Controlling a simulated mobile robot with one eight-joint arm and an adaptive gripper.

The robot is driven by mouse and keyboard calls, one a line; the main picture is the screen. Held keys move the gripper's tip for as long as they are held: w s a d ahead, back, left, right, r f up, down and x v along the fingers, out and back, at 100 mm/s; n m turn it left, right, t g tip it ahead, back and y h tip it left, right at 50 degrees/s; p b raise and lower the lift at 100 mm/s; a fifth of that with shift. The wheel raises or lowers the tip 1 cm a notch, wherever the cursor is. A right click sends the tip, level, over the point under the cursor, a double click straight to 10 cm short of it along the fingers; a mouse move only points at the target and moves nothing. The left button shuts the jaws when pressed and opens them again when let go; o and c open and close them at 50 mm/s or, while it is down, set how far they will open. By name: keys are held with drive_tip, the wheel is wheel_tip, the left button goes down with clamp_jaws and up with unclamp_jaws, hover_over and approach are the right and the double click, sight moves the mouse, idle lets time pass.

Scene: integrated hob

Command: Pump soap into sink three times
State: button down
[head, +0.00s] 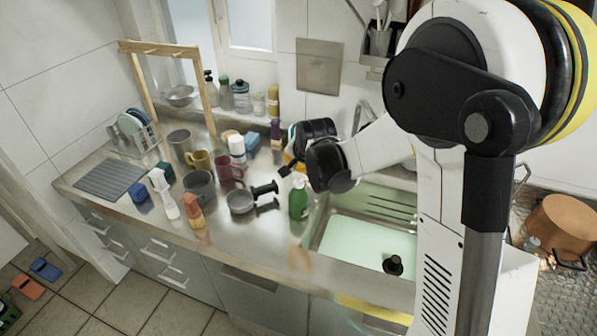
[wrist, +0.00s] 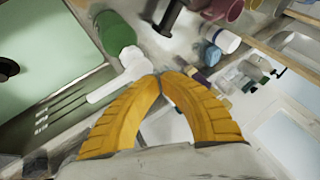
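A green soap bottle with a white pump head stands upright on the steel counter at the left edge of the sink (head: 360,238); in the head view its body (head: 298,203) is below my gripper (head: 287,170). In the wrist view the green bottle (wrist: 116,33) is at the upper left, and its white pump head (wrist: 128,66) has a spout pointing left toward the sink. My gripper's yellow fingers (wrist: 161,79) meet at their tips, shut with nothing between them. The tips are right beside the pump head; I cannot tell whether they touch it. The green sink basin (wrist: 40,45) fills the wrist view's left side.
A small grey pan (head: 241,203) with a dark handle lies left of the bottle. Mugs, brushes and sponges crowd the counter further left, with a wooden frame (head: 160,48) behind. A black plug-like object (head: 393,265) is in the sink. A copper pot (head: 562,227) is at right.

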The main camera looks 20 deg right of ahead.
drive_tip(key=shift+r, duration=0.25)
drive_tip(key=shift+r+p, duration=1.85)
drive_tip(key=shift+r, duration=0.7)
drive_tip(key=s+r+n, duration=0.4)
drive_tip(key=s+r, duration=0.5)
drive_tip(key=s, duration=0.5)
drive_tip(key=s+n, duration=0.5)
drive_tip(key=s, duration=1.2)
drive_tip(key=shift+d, duration=0.15)
drive_tip(key=shift+w, duration=0.1)
